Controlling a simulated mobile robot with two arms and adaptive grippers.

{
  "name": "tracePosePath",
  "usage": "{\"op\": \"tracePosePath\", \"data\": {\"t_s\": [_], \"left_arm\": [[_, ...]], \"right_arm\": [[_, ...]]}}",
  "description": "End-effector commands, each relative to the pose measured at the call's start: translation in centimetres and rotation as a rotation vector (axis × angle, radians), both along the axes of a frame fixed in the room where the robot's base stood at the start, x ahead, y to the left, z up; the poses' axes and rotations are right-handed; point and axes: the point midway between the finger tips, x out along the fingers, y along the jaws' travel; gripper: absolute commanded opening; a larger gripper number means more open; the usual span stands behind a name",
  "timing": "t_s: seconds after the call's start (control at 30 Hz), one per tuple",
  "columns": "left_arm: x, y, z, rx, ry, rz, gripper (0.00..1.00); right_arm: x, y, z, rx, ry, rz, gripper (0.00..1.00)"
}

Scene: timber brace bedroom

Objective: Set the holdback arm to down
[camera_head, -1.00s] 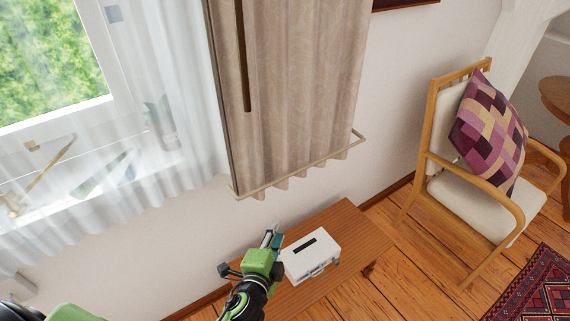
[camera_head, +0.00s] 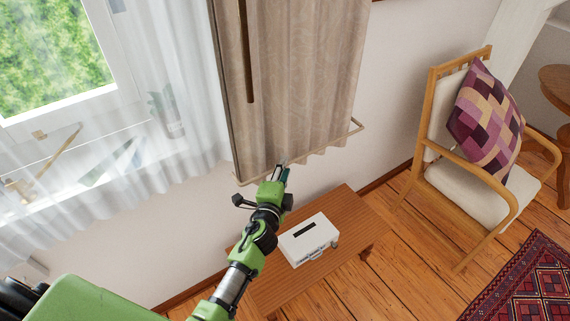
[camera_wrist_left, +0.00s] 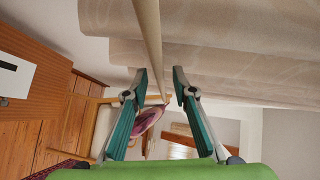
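The holdback arm (camera_head: 345,135) is a pale wooden bar running across the front of the beige curtain (camera_head: 300,80) near its hem, with a bend at its right end. My left gripper (camera_head: 283,165) is at the bar's middle-left stretch, in front of the hem. In the left wrist view, the bar (camera_wrist_left: 149,40) runs lengthwise between the two spread teal fingers (camera_wrist_left: 160,85), with a gap on each side. The left gripper is open; I cannot tell how deep the bar sits between the fingers. My right gripper is not in view.
A wooden bench (camera_head: 345,235) with a white case (camera_head: 309,240) stands below the curtain. A wooden armchair (camera_head: 470,185) with a patchwork cushion is at right. A window with a sheer curtain (camera_head: 170,60) is at left. A dark rod (camera_head: 246,50) hangs before the beige curtain.

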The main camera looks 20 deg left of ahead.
Motion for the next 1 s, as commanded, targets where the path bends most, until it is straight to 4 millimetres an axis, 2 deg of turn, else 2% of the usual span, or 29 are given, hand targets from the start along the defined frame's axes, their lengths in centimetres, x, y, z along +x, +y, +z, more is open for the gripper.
{"op": "tracePosePath", "data": {"t_s": [0.2, 0.53, 0.57, 0.63, 1.0], "left_arm": [[1.8, 0.2, -0.3, 0.0, 0.0, 0.0, 0.25], [2.0, 0.2, -0.3, 0.0, 0.0, 0.0, 0.25], [2.0, 0.2, -0.3, 0.0, 0.0, 0.0, 0.2], [2.0, 0.2, -0.3, 0.0, 0.001, 0.0, 0.01], [2.0, 0.2, -0.7, -0.004, -0.004, 0.0, 0.0]], "right_arm": [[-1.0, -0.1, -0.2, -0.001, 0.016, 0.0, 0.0], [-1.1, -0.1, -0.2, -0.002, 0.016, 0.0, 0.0], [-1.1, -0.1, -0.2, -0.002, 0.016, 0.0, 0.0], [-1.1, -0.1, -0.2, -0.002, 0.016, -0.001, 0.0], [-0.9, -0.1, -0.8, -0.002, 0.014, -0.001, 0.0]]}}
